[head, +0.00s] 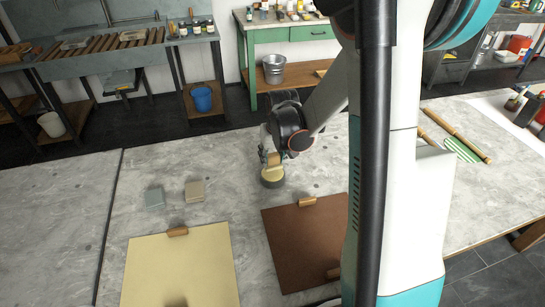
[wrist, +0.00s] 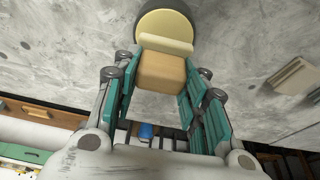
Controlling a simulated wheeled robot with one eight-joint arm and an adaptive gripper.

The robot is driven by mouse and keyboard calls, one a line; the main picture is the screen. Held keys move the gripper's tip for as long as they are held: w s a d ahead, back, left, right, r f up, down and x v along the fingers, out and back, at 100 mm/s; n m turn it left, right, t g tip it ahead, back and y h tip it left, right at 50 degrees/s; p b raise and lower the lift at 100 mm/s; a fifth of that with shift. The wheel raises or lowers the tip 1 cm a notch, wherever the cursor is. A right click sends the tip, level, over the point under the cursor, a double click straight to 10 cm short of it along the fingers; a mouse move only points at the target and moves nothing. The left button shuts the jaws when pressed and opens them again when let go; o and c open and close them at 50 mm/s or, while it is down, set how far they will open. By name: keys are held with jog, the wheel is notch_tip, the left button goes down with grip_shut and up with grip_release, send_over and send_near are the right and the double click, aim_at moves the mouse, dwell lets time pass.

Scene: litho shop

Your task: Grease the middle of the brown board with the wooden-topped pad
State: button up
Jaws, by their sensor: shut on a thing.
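My gripper (head: 270,158) is shut on the wooden-topped pad (head: 272,176), beyond the far left corner of the brown board. In the wrist view, the teal fingers of my gripper (wrist: 162,88) are on either side of the pad's wooden top (wrist: 162,72). The pad's round pale disc with a dark rim (wrist: 166,26) lies past it. I cannot tell whether the pad touches the table. The brown board (head: 300,240) lies flat on the grey table, with a wooden block on its far edge and another near its right side, partly behind my arm.
A cream board (head: 185,270) with wooden blocks lies left of the brown board. Two small blocks, one grey-blue (head: 155,197) and one beige (head: 194,190), sit beyond it. A wooden roller (head: 455,135) and a green-striped item lie at right. The table's far left is clear.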

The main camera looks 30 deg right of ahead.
aim_at(273, 154)
jog(key=shift+r+p, duration=1.2)
jog(key=shift+r, duration=0.75)
jog(key=s+a+f+n, duration=0.1)
jog(key=a+f, duration=0.1)
jog(key=a, duration=0.6)
jog(key=s+a+f+n, duration=0.1)
jog(key=s+a+f, duration=0.1)
jog(key=a, duration=0.6)
jog(key=shift+a+f+n+y, duration=0.3)
jog(key=shift+f+y, duration=0.1)
jog(key=shift+f, duration=0.3)
